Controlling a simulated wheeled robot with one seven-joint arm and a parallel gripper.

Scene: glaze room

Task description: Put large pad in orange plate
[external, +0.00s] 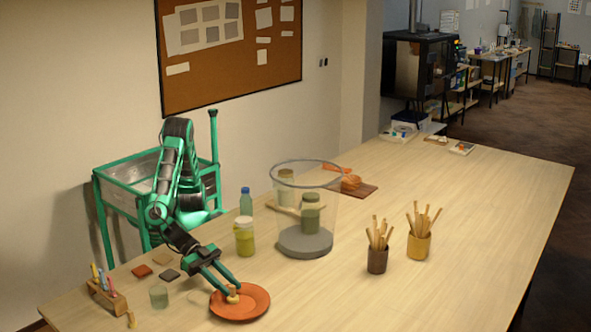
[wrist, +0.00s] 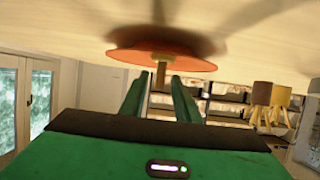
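The orange plate (external: 258,304) lies on the table's near edge. A small tan piece (external: 233,297), likely the large pad, stands upright on the plate near its middle. My gripper (external: 230,287) is low over the plate, with its fingertips beside the tan piece. In the wrist view the orange plate (wrist: 196,64) appears upside down at the top. The tan piece's stem (wrist: 160,74) shows between the spread fingers (wrist: 161,84), with a gap on each side. The gripper looks open and apart from it.
A yellow-green jar (external: 244,240) and a large clear bin (external: 305,245) stand behind. Two tool cups (external: 377,260) stand right, with bare table between.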

